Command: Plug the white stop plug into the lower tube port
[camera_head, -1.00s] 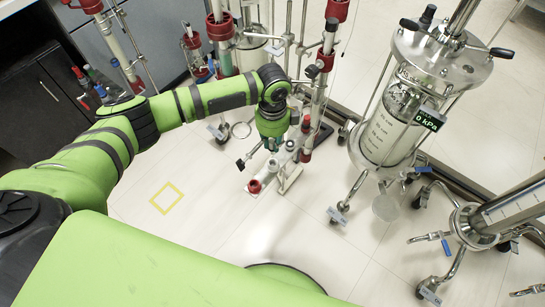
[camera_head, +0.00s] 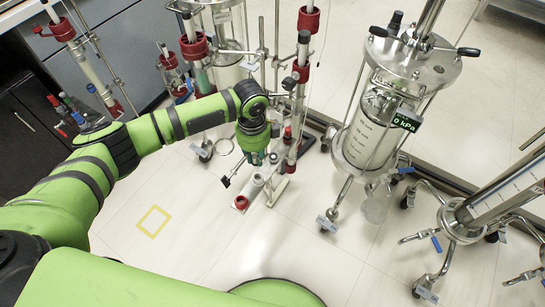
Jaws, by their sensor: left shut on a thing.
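My left gripper (camera_head: 257,159) points down beside the foot of a packed column (camera_head: 297,105) with red clamps. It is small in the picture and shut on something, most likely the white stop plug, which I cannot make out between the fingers. The lower tube port cannot be told apart from the fittings low on the column, near the lower red part (camera_head: 288,135). My right gripper is not in view.
A steel-lidded glass vessel (camera_head: 370,140) on casters stands to the right. Another wheeled tube stand (camera_head: 462,222) is at the lower right. More red-clamped columns (camera_head: 195,48) stand behind my arm. The floor around the yellow square (camera_head: 153,221) is clear.

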